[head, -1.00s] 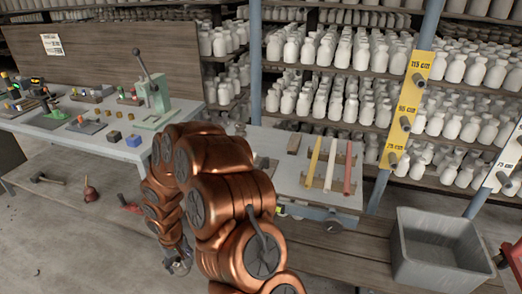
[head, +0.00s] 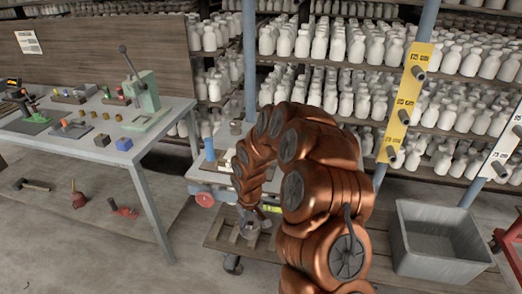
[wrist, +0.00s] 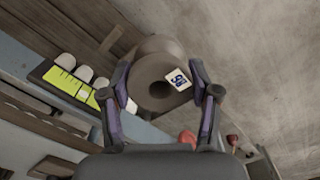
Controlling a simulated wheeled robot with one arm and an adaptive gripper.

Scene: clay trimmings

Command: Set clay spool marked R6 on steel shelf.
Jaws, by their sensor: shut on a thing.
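My gripper (wrist: 165,96) is shut on a grey-brown clay spool (wrist: 147,68), one finger on each side. The spool's round end with a dark central hole faces the wrist camera. A small white tag (wrist: 178,78) with dark blue characters sits on that end; it is turned, and I cannot read it surely. In the head view, the gripper (head: 250,228) hangs low, left of my arm, with the spool partly hidden. Shelving (head: 385,122) with rows of pale bottles stands behind; I cannot tell which part is the steel shelf.
A workbench (head: 165,118) with a green lever press (head: 147,100) is at left. A trolley (head: 205,176) with a blue cylinder (head: 209,148) stands behind my arm, partly hidden. A grey bin (head: 438,240) is at right.

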